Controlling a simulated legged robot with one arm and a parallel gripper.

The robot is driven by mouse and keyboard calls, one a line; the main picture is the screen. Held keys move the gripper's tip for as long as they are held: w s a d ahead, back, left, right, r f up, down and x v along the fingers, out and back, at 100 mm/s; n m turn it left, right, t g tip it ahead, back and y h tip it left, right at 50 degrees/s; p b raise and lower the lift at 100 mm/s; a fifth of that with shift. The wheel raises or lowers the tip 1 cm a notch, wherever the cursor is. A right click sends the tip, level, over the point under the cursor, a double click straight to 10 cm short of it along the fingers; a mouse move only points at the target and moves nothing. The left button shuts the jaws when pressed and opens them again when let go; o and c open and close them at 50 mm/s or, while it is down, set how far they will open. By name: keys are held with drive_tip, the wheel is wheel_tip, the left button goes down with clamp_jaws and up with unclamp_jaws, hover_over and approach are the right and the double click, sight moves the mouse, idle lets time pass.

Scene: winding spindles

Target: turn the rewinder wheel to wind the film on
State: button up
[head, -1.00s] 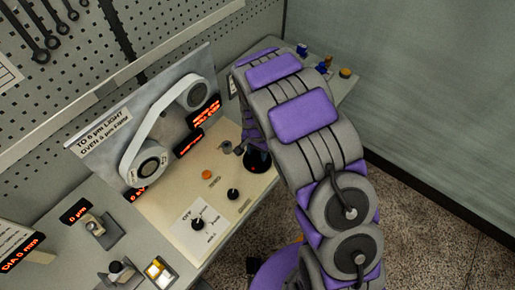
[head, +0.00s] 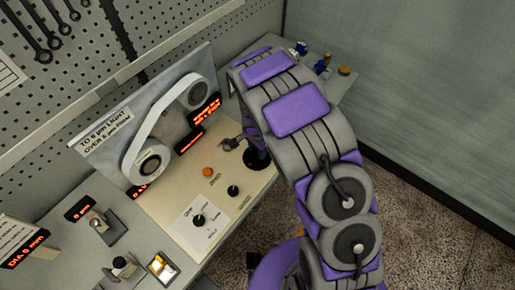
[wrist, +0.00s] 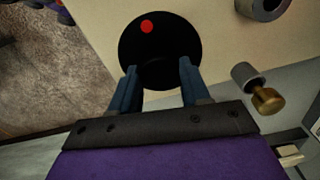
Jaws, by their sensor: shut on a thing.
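The rewinder wheel is a black disc (wrist: 160,45) with a red dot near its rim in the wrist view. In the head view the black wheel (head: 257,160) is at the right end of the cream panel, partly behind my arm. My gripper (wrist: 158,70) has its two blue fingers at the near part of the disc, shut on it; the exact contact is hard to see. The white film (head: 147,120) runs as a loop around a lower spool (head: 151,163) and an upper spool (head: 198,93) on an upright grey plate.
The cream panel (head: 165,205) carries an orange button (head: 208,172), a dark knob (head: 233,190) and a selector dial (head: 198,220). A brass-ended part (wrist: 268,100) is right of my fingers. Small items stand at the bench's far end. Speckled floor lies to the right.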

drive_tip(key=o, duration=1.1)
drive_tip(key=shift+a, duration=0.2)
drive_tip(key=shift+c, duration=0.2)
drive_tip(key=shift+d+r, duration=0.1)
drive_tip(key=shift+r, duration=0.15)
wheel_tip(320, 180, up, 17)
drive_tip(key=p, duration=0.1)
drive_tip(key=shift+w+a+f, duration=0.1)
drive_tip(key=shift+a, duration=0.1)
